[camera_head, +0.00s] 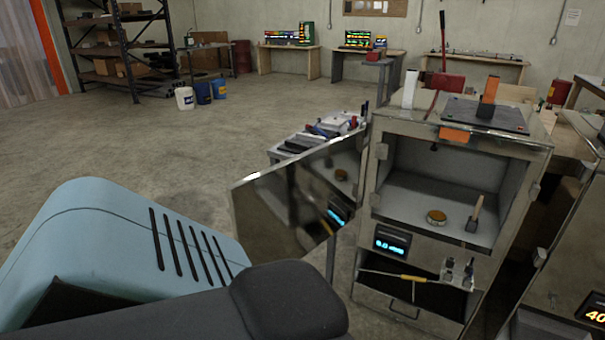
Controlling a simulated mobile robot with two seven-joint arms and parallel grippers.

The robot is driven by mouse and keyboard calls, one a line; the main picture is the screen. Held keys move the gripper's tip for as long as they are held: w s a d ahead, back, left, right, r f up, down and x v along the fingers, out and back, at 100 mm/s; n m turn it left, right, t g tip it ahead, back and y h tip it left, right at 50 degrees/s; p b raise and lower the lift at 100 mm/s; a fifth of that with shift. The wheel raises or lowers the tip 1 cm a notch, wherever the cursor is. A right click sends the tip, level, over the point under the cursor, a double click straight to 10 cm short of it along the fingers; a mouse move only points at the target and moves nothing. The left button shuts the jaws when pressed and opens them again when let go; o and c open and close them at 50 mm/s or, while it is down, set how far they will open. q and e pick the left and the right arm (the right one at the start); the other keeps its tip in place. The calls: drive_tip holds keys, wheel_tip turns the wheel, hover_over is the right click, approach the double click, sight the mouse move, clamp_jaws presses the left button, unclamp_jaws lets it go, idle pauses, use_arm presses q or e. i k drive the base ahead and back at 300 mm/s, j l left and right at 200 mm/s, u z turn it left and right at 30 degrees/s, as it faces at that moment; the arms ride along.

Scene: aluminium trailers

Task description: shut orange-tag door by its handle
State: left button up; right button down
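The steel cabinet (378,205) stands right of centre, with an orange tag (454,134) on the upper front edge of its opening. Its shiny metal door (285,205) hangs open to the left, and its surface reflects the cabinet's display. I cannot make out a handle on the door. My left arm fills the lower left, below and left of the door. Neither gripper shows in this view.
A lit display (391,241) and an open lower drawer (410,284) with a yellow-handled tool are below the compartment. A cart (290,156) with tools stands behind the door. Another metal unit (570,260) is close on the right. The floor left of the door is clear.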

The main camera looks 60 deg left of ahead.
sight(286, 209)
drive_tip(key=k+j, duration=0.1)
drive_tip(key=j, duration=2.45)
drive_tip(key=k+j, duration=0.15)
drive_tip(key=j, duration=1.1)
